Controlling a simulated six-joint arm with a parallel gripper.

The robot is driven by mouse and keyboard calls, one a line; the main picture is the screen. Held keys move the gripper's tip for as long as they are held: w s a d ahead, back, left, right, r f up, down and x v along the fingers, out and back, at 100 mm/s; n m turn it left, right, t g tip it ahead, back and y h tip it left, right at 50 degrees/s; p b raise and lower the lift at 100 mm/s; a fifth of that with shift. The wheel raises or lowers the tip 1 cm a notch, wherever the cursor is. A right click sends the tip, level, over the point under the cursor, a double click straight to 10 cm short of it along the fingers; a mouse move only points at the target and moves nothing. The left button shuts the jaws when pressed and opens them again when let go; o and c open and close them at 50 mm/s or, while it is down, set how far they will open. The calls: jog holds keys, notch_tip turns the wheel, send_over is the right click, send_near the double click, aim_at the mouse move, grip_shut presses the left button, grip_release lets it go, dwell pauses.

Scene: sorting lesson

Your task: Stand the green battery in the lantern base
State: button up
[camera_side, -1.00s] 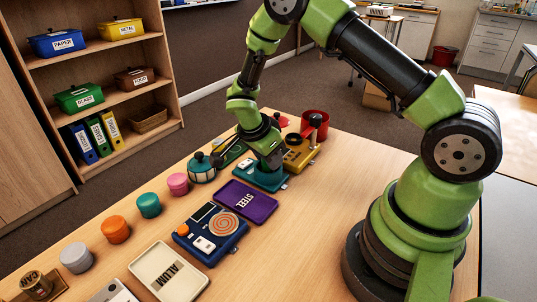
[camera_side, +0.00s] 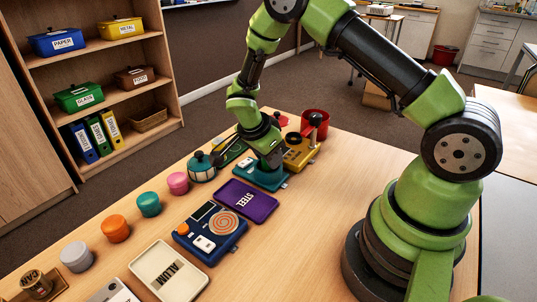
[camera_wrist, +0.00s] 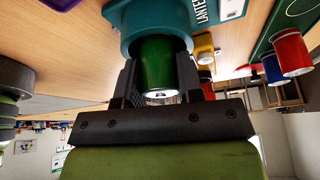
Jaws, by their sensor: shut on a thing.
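The green battery (camera_wrist: 158,66) is between my gripper's two dark fingers (camera_wrist: 158,82) in the wrist view, and they are shut on it. Its silver end faces the camera. Its far end is within the round teal collar of the lantern base (camera_wrist: 127,22), whose label is partly cut off. How deep the battery sits is hidden. In the side view the teal lantern base (camera_side: 252,177) is on the table, with my gripper (camera_side: 272,163) right over it. The battery is hidden there by the gripper.
A purple STEEL tray (camera_side: 232,197) and a blue device with an orange spiral (camera_side: 211,246) are in front of the base. A yellow device (camera_side: 298,157) and a red cup (camera_side: 316,122) stand just behind. A teal lantern top (camera_side: 201,171) is at the left. Bare table lies toward the right.

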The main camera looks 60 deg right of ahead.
jog(key=shift+r, duration=0.75)
dwell(0.4)
jog(key=shift+f, duration=0.9)
jog(key=shift+r, duration=0.15)
dwell(0.3)
jog(key=shift+r, duration=0.7)
dwell(0.4)
jog(key=shift+f, duration=0.8)
jog(key=o, duration=0.7)
